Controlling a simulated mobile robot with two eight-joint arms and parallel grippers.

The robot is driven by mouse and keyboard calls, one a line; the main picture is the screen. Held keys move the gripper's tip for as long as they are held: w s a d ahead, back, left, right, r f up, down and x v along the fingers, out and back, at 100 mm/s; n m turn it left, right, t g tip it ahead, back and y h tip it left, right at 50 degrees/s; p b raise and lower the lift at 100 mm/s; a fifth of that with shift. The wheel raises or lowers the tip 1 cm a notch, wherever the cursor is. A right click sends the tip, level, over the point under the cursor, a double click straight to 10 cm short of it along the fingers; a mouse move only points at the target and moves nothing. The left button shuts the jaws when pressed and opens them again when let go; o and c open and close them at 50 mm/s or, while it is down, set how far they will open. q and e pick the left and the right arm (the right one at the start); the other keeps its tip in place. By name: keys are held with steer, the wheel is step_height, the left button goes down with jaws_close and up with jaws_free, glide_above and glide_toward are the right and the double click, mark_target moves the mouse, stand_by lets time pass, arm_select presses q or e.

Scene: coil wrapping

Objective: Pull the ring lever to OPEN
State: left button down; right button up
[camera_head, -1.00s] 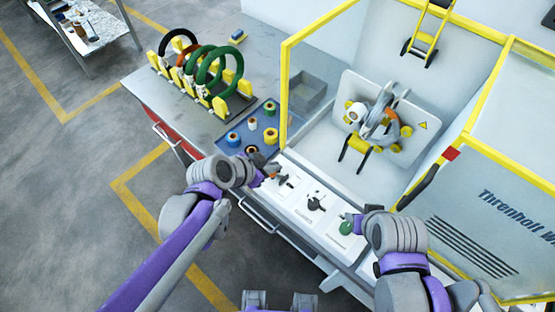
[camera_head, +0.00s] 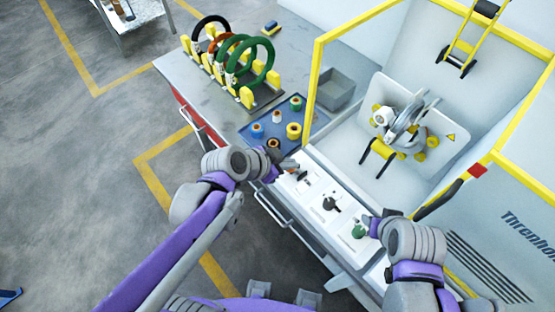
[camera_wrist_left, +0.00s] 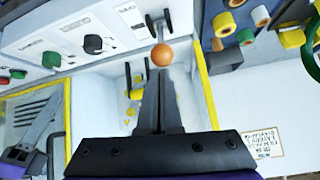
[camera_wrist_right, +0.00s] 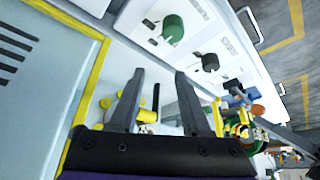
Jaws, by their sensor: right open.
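A lever with an orange ball knob (camera_wrist_left: 162,54) stands out from the white control panel (camera_head: 330,205). The knob also shows in the right wrist view (camera_wrist_right: 254,110). My left gripper (camera_head: 290,166) is at the panel's left end. In its wrist view its two fingers (camera_wrist_left: 161,85) lie close together, with the knob at their tips; I cannot tell whether they touch it. The panel also has a black knob (camera_wrist_right: 210,62) and a green knob (camera_wrist_right: 172,28). My right gripper (camera_wrist_right: 155,80) is open and empty, near the green knob (camera_head: 359,231) in the head view. The lever's lettering is unreadable.
A blue tray (camera_head: 262,136) with several coloured spools lies beyond my left gripper. A rack of coloured rings (camera_head: 236,60) stands farther back. A yellow-framed machine enclosure (camera_head: 313,75) holds the winding head (camera_head: 405,118) behind the panel.

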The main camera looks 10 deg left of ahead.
arm_select(q)
steer(key=p+v, duration=0.2)
steer(key=v, duration=0.7)
steer(key=shift+s+a, duration=0.15)
arm_select(e)
steer(key=r, duration=0.1)
steer(key=w+r, duration=0.1)
steer(key=r, duration=0.1)
steer(key=shift+w+a+r, duration=0.1)
steer(key=shift+a+r, duration=0.05)
steer(key=shift+a, duration=0.05)
arm_select(q)
steer(key=s+a+f+n+y, duration=0.4)
steer(key=a+n+y, duration=0.2)
steer(key=a+n, duration=0.2)
steer(key=shift+s+f+n+g, duration=0.2)
steer(key=shift+f+n+g, duration=0.1)
steer(key=shift+n, duration=0.6)
